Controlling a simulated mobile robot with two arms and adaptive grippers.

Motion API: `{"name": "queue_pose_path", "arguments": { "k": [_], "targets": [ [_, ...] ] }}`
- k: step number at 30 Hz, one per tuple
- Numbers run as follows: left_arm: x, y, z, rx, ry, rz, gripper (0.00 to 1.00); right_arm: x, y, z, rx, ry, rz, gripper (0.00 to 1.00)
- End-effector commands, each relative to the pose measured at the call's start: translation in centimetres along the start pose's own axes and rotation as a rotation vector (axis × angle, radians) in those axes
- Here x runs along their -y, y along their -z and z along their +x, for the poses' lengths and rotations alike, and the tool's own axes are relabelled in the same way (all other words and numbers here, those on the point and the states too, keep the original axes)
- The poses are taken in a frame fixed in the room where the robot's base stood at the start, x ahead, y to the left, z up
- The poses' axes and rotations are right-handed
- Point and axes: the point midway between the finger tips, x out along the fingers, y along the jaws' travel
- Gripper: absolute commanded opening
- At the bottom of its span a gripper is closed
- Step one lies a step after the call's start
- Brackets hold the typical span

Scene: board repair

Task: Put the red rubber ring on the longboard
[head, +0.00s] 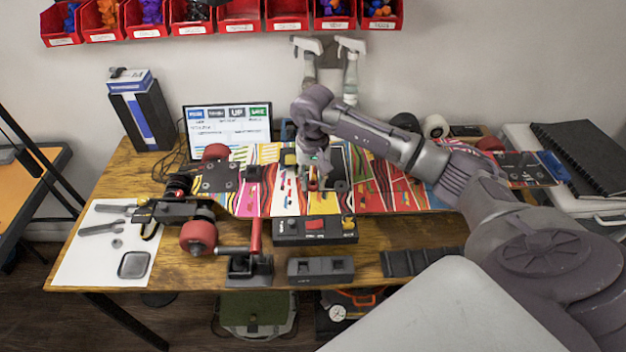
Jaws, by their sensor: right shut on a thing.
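The longboard (376,186) lies across the workbench with a bright multicoloured pattern. My right gripper (313,181) reaches in from the right and points down over the middle of the board. It is shut on a small red-orange piece (313,184), which looks like the red rubber ring. The fingers hide most of it, and I cannot tell whether it touches the board. My left gripper is not in view.
A truck with red wheels (198,237) is at the board's left end. A dark control box (314,231) stands in front of the board. A white mat (92,262) with tools lies at left.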

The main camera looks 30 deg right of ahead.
Motion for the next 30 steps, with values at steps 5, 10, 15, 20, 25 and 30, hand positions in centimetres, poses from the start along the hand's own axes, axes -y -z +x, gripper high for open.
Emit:
{"name": "queue_pose_path", "arguments": {
  "k": [5,10,15,20,25,30],
  "targets": [
    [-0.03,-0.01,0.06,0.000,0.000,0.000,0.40,0.00,0.00,0.02,0.000,0.000,0.000,0.04],
    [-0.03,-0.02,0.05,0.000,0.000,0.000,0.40,0.00,0.00,0.03,0.000,0.000,0.000,0.46],
    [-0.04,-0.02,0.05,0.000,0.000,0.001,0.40,-0.01,0.00,0.04,0.000,0.000,0.000,0.59],
    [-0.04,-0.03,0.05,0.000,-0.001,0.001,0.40,-0.01,-0.01,0.05,0.000,0.000,0.000,0.54],
    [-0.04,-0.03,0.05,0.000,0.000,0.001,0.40,-0.01,-0.01,0.05,0.000,0.000,0.001,0.48],
    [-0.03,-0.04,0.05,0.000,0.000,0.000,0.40,-0.01,-0.01,0.05,0.000,0.000,0.000,0.48]
  ]
}}
